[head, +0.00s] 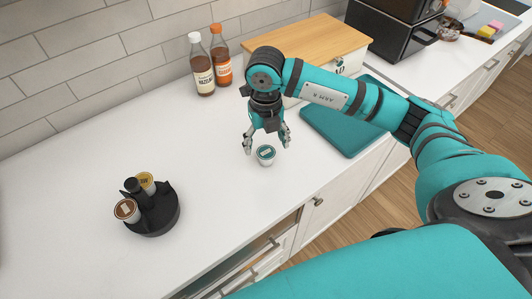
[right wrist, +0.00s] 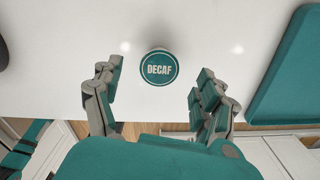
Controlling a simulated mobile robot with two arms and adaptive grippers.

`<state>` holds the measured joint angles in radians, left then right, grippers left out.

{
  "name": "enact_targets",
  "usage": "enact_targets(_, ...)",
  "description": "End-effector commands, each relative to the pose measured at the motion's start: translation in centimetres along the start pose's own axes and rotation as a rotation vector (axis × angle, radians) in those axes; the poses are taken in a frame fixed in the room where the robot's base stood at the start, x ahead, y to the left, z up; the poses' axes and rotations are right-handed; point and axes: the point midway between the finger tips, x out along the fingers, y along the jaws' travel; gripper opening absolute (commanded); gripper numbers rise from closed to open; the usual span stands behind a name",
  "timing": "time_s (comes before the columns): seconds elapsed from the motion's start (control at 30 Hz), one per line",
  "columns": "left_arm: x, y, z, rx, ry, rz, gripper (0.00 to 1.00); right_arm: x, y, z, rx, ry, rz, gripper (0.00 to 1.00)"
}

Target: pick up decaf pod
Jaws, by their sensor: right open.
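The decaf pod (head: 265,157) is a small white cup with a teal lid, standing alone on the white counter near its front edge. In the right wrist view its round lid (right wrist: 159,68) reads "DECAF". My right gripper (head: 268,147) is open, with its fingers spread, close above and behind the pod in the head view. In the right wrist view the right gripper's fingertips (right wrist: 160,75) are on either side of the lid, with clear gaps, and hold nothing. My left gripper is not in view.
A black pod carousel (head: 152,222) with a few pods stands to the left on the counter (head: 80,205). Two syrup bottles (head: 202,72) are at the back by the wall. A teal mat (head: 345,128) and a wood-topped box (head: 312,45) lie to the right. Counter between carousel and pod is clear.

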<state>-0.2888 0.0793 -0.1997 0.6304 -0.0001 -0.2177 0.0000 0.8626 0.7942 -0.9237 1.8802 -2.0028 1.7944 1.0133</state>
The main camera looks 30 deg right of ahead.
Motion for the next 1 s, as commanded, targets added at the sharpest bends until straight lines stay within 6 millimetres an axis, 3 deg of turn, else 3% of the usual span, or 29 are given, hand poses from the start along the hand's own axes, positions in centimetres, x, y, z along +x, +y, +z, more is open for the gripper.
enact_targets(0.1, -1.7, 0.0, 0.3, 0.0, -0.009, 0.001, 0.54, 1.6, -0.1, -0.4, 0.0, 0.006, -0.002, 0.75)
enact_targets(0.27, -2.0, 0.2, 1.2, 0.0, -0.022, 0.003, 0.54, 3.7, 0.0, -0.3, 0.001, 0.004, -0.001, 0.75)
enact_targets(0.53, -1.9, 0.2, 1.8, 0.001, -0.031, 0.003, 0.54, 4.1, 0.0, -0.2, -0.001, 0.0, 0.0, 0.75)
enact_targets(0.87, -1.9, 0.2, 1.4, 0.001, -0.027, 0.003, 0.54, 4.0, 0.0, -0.2, -0.001, 0.001, 0.0, 0.32)
enact_targets(1.0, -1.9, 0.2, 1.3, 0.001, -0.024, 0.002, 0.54, 4.0, 0.0, -0.2, -0.001, 0.001, 0.0, 0.3)
